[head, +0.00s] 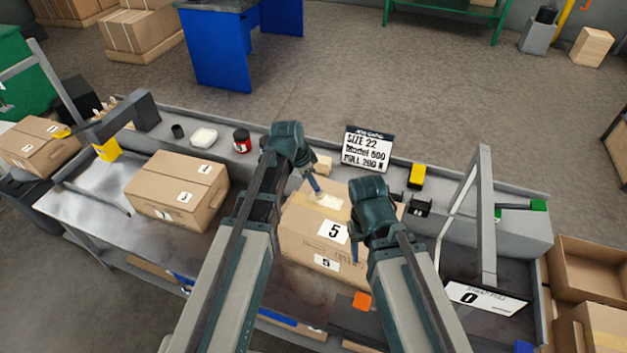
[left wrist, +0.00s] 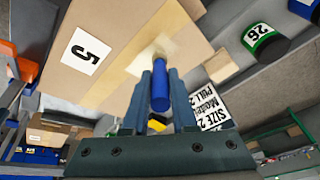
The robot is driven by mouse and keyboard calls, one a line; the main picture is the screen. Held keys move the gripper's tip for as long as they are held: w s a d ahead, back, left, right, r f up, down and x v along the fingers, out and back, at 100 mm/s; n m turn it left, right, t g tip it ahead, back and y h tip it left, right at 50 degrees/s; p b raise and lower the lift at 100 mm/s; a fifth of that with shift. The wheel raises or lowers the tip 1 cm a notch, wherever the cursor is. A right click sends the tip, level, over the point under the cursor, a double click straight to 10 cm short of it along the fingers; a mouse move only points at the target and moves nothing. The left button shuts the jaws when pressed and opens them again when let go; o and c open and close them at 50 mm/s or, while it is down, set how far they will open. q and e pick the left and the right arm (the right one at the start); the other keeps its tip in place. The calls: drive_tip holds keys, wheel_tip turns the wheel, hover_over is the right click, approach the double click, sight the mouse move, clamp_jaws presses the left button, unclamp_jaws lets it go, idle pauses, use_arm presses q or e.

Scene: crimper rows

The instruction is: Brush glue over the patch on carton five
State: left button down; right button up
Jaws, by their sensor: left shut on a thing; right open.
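Carton five (head: 300,240) is a brown box on the bench, with a "5" label on its top and another on its side. A pale patch (head: 330,201) lies on its top; it also shows in the left wrist view (left wrist: 143,62). My left gripper (head: 308,176) is shut on a blue-handled brush (left wrist: 160,88) above the carton, and the brush's head end points at the patch. I cannot tell whether the bristles touch it. My right gripper (head: 368,208) is open over the carton's right side; its fingers are mostly hidden.
Another carton (head: 175,190) stands to the left on the bench. A red jar (head: 242,141) and a white block (head: 204,137) are along the back edge. A sign (head: 367,148) stands behind carton five. A green-banded jar marked 26 (left wrist: 262,42) shows in the left wrist view. A grey frame (head: 484,215) rises at right.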

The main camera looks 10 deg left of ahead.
use_arm(q)
drive_tip(key=a, duration=0.1)
drive_tip(key=w+a, duration=0.1)
drive_tip(key=a, duration=0.1)
drive_tip(key=shift+a, duration=0.25)
wheel_tip(320, 180, up, 6)
drive_tip(key=p, duration=0.6)
idle(0.5)
wheel_tip(320, 180, up, 3)
drive_tip(key=p, duration=0.2)
drive_tip(key=shift+p, duration=0.4)
idle(0.4)
